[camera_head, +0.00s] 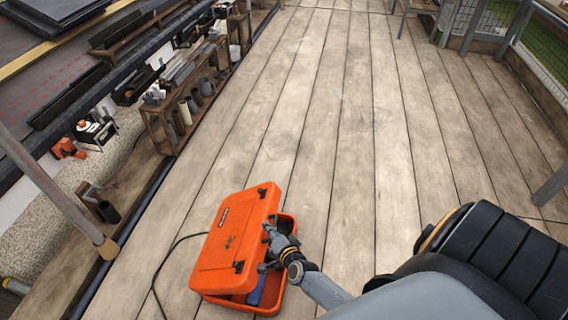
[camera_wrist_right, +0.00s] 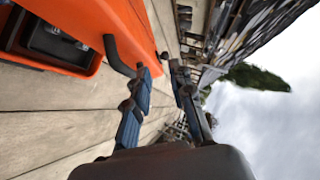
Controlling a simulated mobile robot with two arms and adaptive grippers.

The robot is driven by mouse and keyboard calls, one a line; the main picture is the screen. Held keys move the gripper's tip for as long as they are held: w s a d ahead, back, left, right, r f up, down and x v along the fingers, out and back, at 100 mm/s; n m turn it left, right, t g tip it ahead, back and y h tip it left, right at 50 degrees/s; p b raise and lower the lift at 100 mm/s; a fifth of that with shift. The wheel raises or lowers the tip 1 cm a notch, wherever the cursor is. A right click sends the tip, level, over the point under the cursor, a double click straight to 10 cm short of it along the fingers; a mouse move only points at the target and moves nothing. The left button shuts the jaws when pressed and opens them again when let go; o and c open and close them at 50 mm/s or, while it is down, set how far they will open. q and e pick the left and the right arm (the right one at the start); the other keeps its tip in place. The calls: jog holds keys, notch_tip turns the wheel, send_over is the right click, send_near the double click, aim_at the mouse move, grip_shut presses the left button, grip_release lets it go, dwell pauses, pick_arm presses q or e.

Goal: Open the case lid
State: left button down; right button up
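The orange case (camera_head: 289,225) stands on the plank floor near the bottom of the head view. Its orange lid (camera_head: 222,240) is raised and tilted to the left, so part of the inside shows, with something blue in it. My right gripper (camera_head: 268,232) is at the right side of the lid. In the right wrist view its two fingers (camera_wrist_right: 162,68) are apart with no thing clearly between them. The orange lid (camera_wrist_right: 130,25) is beside the fingertips there, and a dark bent handle (camera_wrist_right: 119,58) is close to one finger. I cannot tell whether they touch. My left gripper is not in view.
A dark cable (camera_head: 165,262) runs on the floor left of the case. A rack with cylinders (camera_head: 185,110) and a metal pole (camera_head: 50,185) stand along the left edge. The planks (camera_head: 330,110) beyond the case are clear. Railings are at the upper right.

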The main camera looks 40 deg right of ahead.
jog(key=p+v, duration=0.4)
jog(key=v, duration=0.5)
jog(key=shift+s+p, duration=0.35)
jog(key=shift+s, duration=0.1)
dwell(0.4)
dwell(0.4)
